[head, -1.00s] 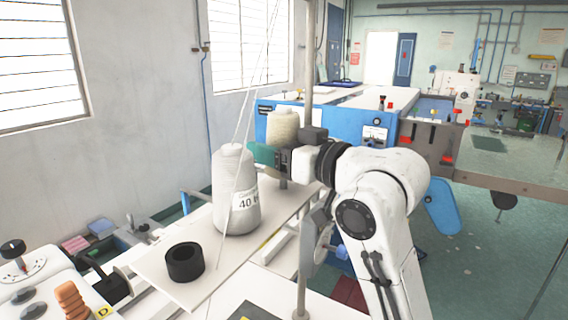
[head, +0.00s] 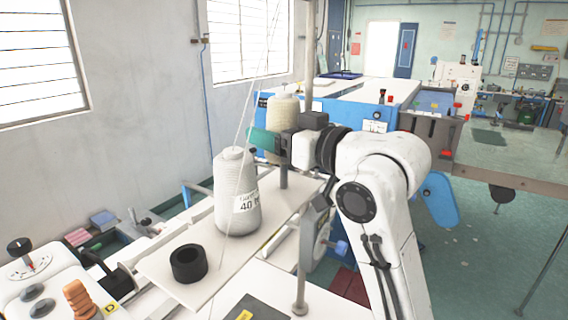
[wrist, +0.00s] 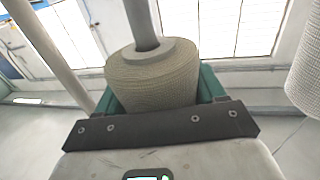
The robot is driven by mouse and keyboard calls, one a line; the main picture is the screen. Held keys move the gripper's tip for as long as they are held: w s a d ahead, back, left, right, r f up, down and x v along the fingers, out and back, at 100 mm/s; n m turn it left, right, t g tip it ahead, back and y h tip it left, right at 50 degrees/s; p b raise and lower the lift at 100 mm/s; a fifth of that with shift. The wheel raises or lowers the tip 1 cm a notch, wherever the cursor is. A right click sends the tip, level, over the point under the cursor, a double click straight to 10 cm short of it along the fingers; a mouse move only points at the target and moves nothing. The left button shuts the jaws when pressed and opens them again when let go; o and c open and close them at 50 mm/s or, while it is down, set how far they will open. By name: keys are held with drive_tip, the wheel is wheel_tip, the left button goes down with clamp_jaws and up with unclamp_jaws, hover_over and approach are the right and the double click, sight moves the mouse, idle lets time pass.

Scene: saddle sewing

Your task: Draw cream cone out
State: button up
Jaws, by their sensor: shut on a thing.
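The cream cone (head: 284,112) is a wound cone of yarn in the middle of the head view. My gripper (head: 268,142) reaches in from the right and is shut on its lower part. In the wrist view the cream cone (wrist: 152,78) sits between the teal fingers of my gripper (wrist: 160,100). A grey post (head: 284,176) shows below the cone in the head view. The post (wrist: 140,18) also meets the cone's end in the wrist view. I cannot tell how much post is still inside the cone.
A large white cone (head: 236,200) stands close in front and left, with threads rising past it. It edges into the wrist view (wrist: 307,72). A black ring (head: 188,264) lies on the white board (head: 215,272). A tall pole (head: 308,60) rises behind the cream cone.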

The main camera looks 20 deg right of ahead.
sight(276, 113)
drive_tip(key=shift+r+p, duration=1.1)
drive_tip(key=shift+r, duration=0.5)
drive_tip(key=shift+r, duration=2)
